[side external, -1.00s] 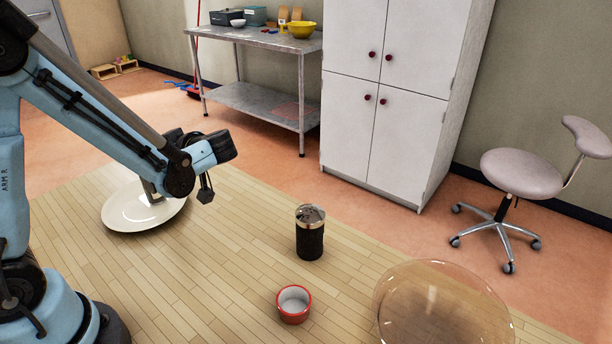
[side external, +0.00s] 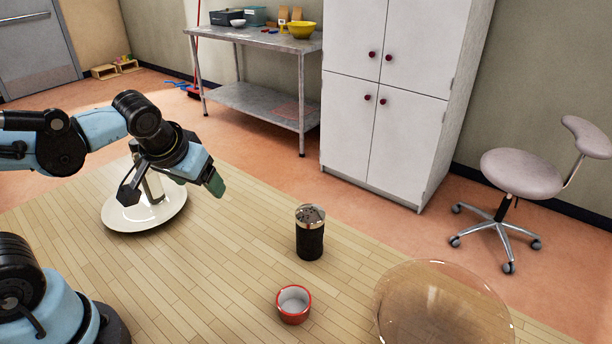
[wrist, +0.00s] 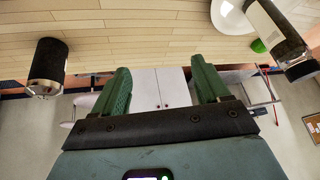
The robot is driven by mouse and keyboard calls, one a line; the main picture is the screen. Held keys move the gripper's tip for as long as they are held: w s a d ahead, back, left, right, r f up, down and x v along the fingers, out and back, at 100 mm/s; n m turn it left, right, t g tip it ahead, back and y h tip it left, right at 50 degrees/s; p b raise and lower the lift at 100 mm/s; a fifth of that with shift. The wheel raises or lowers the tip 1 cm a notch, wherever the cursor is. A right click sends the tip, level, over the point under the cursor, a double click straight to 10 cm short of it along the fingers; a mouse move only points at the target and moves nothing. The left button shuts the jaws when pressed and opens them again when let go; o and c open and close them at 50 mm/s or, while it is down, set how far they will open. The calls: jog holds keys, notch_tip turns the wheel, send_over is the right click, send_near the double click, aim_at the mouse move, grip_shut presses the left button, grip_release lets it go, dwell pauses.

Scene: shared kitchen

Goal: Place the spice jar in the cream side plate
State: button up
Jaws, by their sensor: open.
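A dark jar with a shiny metal lid (side external: 309,232), apparently the spice jar, stands upright on the wooden surface. It also shows at the left of the wrist view (wrist: 47,65). The cream side plate (side external: 120,217) lies at the left, partly hidden by my gripper. A pale upright object (side external: 153,187) stands at the plate, its upper part hidden; a pale and black container (wrist: 280,32) appears by the plate (wrist: 226,18) in the wrist view. My gripper (side external: 215,184) is above the plate's right side, away from the dark jar. Its green fingers (wrist: 162,75) are apart, with nothing between them.
A red cup with a white inside (side external: 294,304) stands in front of the dark jar. A clear glass dish (side external: 442,308) lies at the lower right. A green thing (wrist: 258,46) shows near the plate. The wood between plate and jar is clear.

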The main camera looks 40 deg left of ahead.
jog(key=d+m+h, duration=0.1)
jog(key=d+r+m+t+h, duration=0.1)
jog(key=d+m+t, duration=0.1)
jog(key=d, duration=0.1)
jog(key=shift+s+r+h, duration=0.2)
jog(key=shift+s+h, duration=0.1)
jog(key=shift+h, duration=0.1)
